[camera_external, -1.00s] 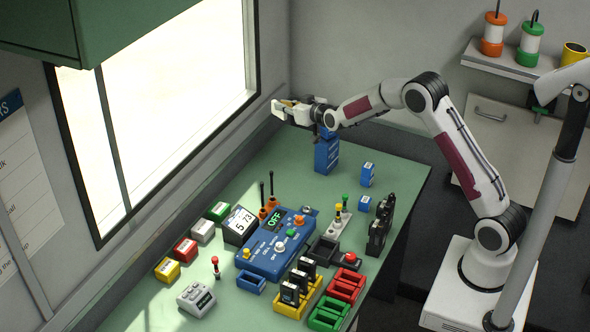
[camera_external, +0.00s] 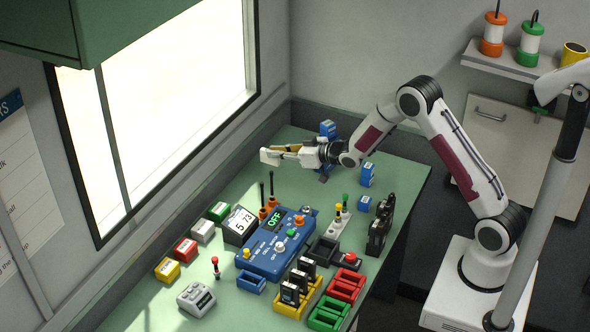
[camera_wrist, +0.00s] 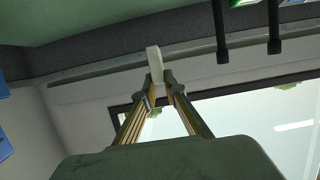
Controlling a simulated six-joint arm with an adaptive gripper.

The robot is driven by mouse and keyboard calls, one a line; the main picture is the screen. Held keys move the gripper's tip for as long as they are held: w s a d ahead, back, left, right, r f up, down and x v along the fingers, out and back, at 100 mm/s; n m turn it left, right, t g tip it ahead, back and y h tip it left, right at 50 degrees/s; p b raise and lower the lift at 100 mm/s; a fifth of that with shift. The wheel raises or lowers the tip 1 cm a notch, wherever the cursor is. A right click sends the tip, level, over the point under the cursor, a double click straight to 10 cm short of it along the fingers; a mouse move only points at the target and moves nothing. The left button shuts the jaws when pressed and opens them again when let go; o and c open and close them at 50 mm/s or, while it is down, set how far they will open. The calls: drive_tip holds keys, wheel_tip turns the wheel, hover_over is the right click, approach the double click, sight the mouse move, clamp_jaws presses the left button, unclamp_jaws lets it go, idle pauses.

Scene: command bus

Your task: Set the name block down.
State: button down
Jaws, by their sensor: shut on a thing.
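My gripper (camera_external: 279,154) is above the far part of the green table, pointing left toward the window. It is shut on a small pale block, the name block (camera_external: 268,157), whose end sticks out past the fingertips. In the wrist view the white block (camera_wrist: 153,60) stands out between the two fingertips (camera_wrist: 158,92). No name can be read on it. The block is held clear of the table, and nothing touches it but the fingers.
A blue block stack (camera_external: 328,130) stands behind my wrist, partly hidden. Smaller blue blocks (camera_external: 367,174) stand to the right. The blue control console (camera_external: 275,250) lies nearer, with two dark-stemmed orange levers (camera_external: 268,208) at its back. Bare green table (camera_external: 300,187) lies between.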

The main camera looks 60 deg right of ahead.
sight(277, 165)
drive_tip(key=shift+d, duration=0.1)
idle(0.4)
drive_tip(key=shift+f, duration=3.1)
drive_tip(key=shift+f, duration=1.85)
drive_tip(key=shift+f, duration=0.15)
drive_tip(key=c, duration=2.1)
unclamp_jaws()
